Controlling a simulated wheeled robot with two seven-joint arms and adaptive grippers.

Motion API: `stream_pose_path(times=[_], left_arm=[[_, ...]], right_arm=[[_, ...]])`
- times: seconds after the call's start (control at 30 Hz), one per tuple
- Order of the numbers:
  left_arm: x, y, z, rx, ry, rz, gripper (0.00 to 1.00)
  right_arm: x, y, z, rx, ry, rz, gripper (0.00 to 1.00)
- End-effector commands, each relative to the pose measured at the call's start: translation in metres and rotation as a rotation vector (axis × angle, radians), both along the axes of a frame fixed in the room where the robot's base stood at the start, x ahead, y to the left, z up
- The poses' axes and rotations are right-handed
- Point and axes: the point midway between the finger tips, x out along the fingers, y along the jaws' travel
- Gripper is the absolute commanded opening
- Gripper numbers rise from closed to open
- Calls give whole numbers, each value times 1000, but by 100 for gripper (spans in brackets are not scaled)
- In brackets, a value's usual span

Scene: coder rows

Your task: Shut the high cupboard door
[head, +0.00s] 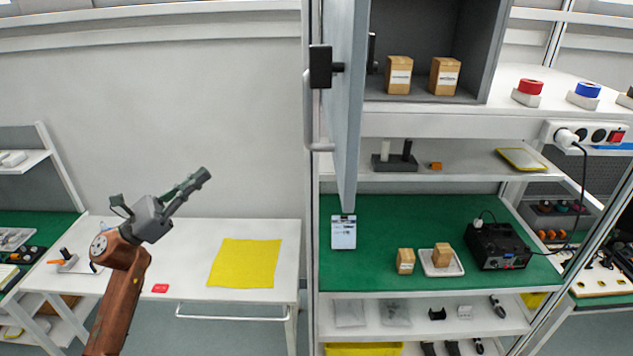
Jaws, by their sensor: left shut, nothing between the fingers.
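The high cupboard (424,99) is at the upper middle right, and two cardboard boxes (398,75) stand inside it. Its grey door (349,110) is open, swung out toward me and seen nearly edge-on. My left gripper (192,186) is shut and empty, to the left of the door and lower than the handle in the picture, well apart from both. My right gripper does not show.
Below the cupboard are a shelf and a green worktop (380,265) with small boxes and a black power unit (496,246). A white table (195,283) with a yellow cloth (245,263) stands at left. The space between my left gripper and the door looks clear.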

Motion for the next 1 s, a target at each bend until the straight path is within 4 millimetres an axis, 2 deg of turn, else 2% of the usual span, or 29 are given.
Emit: stream_pose_path(times=[0.03,0.1,0.13,0.2,0.3,0.4,0.5,0.67,1.0], left_arm=[[-38,-24,49,119,-179,-11,0],[-90,-53,91,274,-418,-18,0],[-112,-65,104,339,-519,-18,0],[-160,-89,127,477,-741,-19,0],[-214,-113,140,640,-1010,-14,0],[-244,-125,141,743,-1179,-11,0],[-255,-132,141,784,-1249,-10,0],[-256,-151,142,787,-1257,-12,0],[-252,-219,144,783,-1255,-13,0]], right_arm=[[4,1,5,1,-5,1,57],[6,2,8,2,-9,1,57],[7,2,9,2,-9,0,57],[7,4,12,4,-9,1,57],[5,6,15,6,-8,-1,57],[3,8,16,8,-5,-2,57],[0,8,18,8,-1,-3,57],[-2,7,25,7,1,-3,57],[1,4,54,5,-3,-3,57]])
